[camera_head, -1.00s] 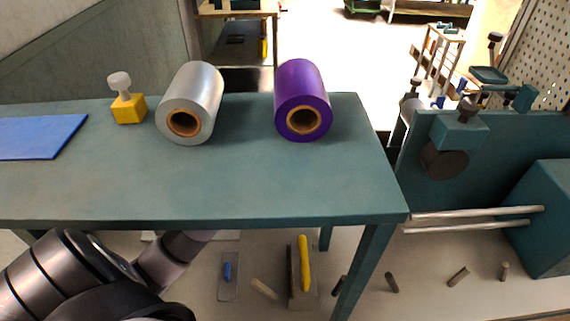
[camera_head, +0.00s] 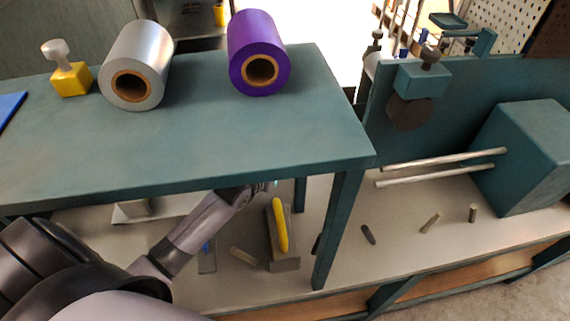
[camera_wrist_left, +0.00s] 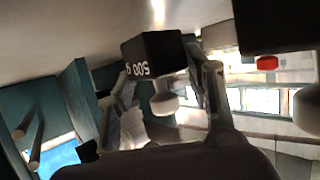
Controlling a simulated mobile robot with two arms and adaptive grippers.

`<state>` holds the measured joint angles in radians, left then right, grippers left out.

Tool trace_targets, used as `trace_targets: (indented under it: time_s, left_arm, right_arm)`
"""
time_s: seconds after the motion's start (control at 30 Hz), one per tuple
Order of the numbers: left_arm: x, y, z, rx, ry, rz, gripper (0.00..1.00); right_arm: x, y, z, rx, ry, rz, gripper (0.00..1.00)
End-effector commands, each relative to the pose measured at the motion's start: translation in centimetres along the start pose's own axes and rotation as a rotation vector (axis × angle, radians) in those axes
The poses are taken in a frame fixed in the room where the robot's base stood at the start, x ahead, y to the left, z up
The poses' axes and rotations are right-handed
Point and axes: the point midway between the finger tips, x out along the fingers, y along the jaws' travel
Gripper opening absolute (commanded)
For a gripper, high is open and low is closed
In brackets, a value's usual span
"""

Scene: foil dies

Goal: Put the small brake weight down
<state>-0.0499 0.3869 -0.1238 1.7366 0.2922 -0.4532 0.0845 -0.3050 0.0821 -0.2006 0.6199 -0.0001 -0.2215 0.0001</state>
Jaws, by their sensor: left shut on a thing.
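The small brake weight, a black block (camera_wrist_left: 152,52) marked "500 g" with a pale round knob, is between the fingers of my left gripper (camera_wrist_left: 165,88) in the left wrist view. The gripper is shut on it. The marking appears upside down there. In the head view my left arm reaches in below the teal table, and its gripper end (camera_head: 258,188) is partly hidden by the table edge. I cannot make out the held weight in that view. A larger dark block (camera_wrist_left: 275,25) is at the upper right of the wrist view. My right gripper is not in view.
Below are a grey block with a yellow handle (camera_head: 281,228) and several short pegs. The tabletop's right front is bare.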

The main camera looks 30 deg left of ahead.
Motion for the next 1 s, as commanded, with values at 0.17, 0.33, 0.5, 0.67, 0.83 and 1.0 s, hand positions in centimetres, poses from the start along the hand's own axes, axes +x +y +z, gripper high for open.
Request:
trace_targets:
  time_s: [0.17,0.33,0.5,0.67,0.83,1.0]
  left_arm:
    - [0.6,0.0,1.1,0.0,0.006,0.0,0.0]
    - [0.5,0.0,1.1,0.0,0.007,0.0,0.0]
    - [0.6,0.0,1.5,-0.001,0.001,0.0,0.49]
    - [0.6,0.0,1.5,-0.001,0.001,0.0,0.6]
    - [0.6,0.0,1.5,-0.001,0.001,0.0,0.68]
    - [0.6,0.0,1.5,-0.001,0.001,0.0,0.68]
  right_arm:
    - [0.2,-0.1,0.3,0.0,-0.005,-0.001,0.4]
    - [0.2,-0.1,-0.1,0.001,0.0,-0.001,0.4]
    - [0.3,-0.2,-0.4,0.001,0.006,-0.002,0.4]
    - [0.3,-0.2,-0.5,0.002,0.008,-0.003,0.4]
    - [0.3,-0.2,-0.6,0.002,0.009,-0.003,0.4]
    - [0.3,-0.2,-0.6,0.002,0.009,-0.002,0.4]
